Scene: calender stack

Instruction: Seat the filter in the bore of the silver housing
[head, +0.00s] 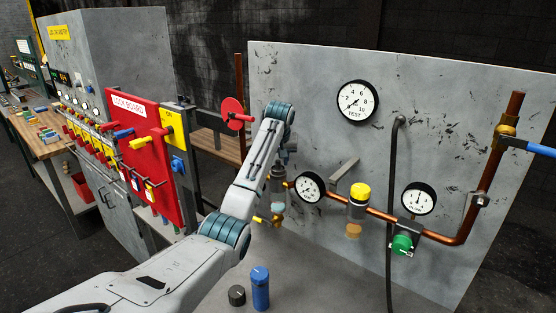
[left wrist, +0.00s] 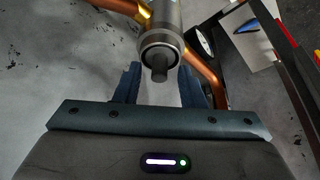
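The silver housing (head: 278,178) is a grey upright cylinder on the copper pipe, left of the small gauge. It shows close up in the left wrist view (left wrist: 160,20), with a ringed end and a short dark stub (left wrist: 159,66) in the middle of that end. I cannot tell whether this stub is the filter or part of the housing. My left gripper (left wrist: 160,88) has its fingers apart, one to each side of the stub, with gaps between. In the head view my left arm hides part of this area. My right gripper is out of view.
A blue cylinder (head: 260,288) and a black knob (head: 237,295) stand on the bench. A yellow-topped unit (head: 358,195), a green valve (head: 403,243) and a black hose (head: 390,200) are to the right. A red lock board (head: 140,165) stands left.

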